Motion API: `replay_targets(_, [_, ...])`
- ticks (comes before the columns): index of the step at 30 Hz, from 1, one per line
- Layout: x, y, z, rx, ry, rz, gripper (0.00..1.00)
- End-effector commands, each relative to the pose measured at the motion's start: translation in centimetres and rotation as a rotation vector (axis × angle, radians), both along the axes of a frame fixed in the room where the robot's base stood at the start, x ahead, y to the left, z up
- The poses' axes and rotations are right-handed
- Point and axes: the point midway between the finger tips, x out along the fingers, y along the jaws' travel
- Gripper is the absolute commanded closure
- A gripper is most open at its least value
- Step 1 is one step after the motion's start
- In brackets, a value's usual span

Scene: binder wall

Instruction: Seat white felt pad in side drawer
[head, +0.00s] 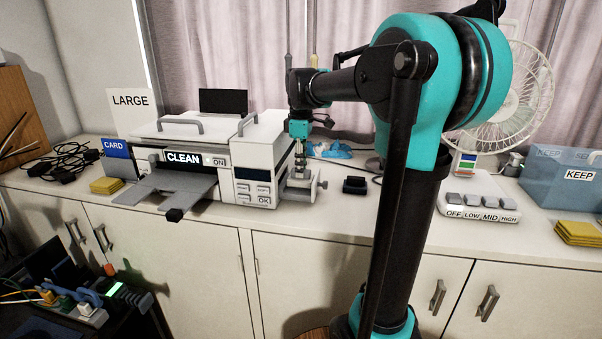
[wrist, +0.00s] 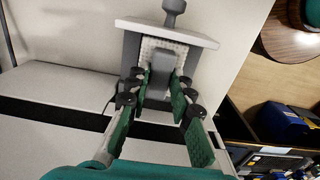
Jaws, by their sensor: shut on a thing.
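The white felt pad (wrist: 148,46) shows in the wrist view as a pale, textured patch with a grey upright grip tab (wrist: 160,64). My gripper (wrist: 160,88) is shut on this tab, with one green finger on each side. The pad lies within the outline of the open grey side drawer (wrist: 205,40), which has a pale front plate and a knob. I cannot tell whether the pad rests flat on the drawer floor. In the head view my gripper (head: 300,160) points down over the drawer (head: 301,191), at the right side of the white printer (head: 262,190).
The printer's front tray (head: 165,188) sticks out over the counter, beside a blue CARD holder (head: 116,158). A small dark block (head: 355,185) stands right of the drawer. Farther right are a fan switch box (head: 482,205) and a blue KEEP bin (head: 560,180).

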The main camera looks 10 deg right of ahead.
Motion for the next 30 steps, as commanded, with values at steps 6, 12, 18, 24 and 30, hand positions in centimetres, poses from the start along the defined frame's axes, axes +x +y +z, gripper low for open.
replay_targets(6, [0.0,0.0,-2.0,0.0,0.0,0.0,1.0])
replay_targets(12, [0.0,0.0,-2.0,0.0,0.0,0.0,1.0])
replay_targets(18, [0.0,0.0,-2.3,0.0,0.0,0.0,0.67])
replay_targets(24, [0.0,0.0,-2.3,0.0,0.0,0.0,0.58])
replay_targets(30, [0.0,0.0,-2.1,0.0,0.0,0.0,0.58])
